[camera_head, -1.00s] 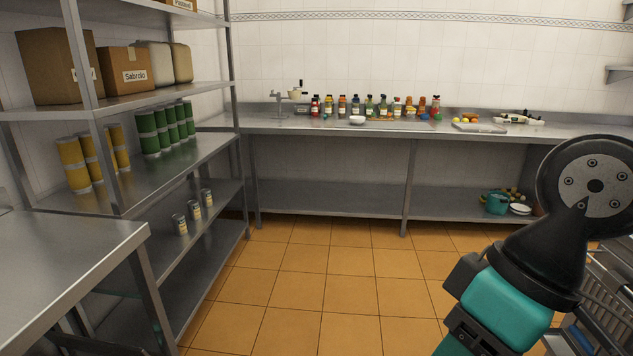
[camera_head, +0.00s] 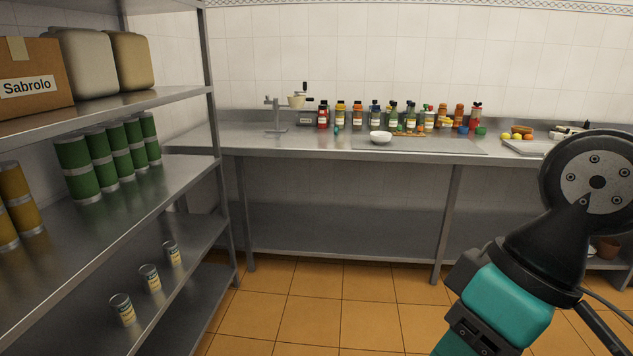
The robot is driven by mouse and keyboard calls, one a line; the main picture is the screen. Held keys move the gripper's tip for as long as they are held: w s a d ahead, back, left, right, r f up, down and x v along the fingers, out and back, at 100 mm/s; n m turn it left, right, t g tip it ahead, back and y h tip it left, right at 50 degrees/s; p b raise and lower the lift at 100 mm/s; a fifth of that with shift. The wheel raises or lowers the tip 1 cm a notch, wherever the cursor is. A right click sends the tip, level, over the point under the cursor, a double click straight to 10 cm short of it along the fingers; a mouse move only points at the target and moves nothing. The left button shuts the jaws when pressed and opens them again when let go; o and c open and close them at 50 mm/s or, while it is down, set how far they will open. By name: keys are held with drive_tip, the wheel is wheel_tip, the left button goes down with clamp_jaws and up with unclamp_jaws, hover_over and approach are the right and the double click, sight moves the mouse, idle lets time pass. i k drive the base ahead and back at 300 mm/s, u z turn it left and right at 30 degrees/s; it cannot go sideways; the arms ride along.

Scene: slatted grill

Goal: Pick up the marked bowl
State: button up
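A small white bowl (camera_head: 380,138) stands on the steel counter (camera_head: 290,143) along the back wall, in front of a row of bottles. No mark on it can be made out at this distance. My arm, black and teal, fills the lower right of the head view, well in front of the counter. The fingers of my gripper are not in the picture.
A steel shelf rack (camera_head: 214,130) with green cans (camera_head: 74,168), small tins (camera_head: 150,278) and a cardboard box (camera_head: 30,82) stands close on the left. Seasoning bottles (camera_head: 357,114) line the counter. The tiled floor (camera_head: 320,310) ahead is clear.

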sight(380, 138)
drive_tip(key=i, duration=4.15)
drive_tip(key=u, duration=0.1)
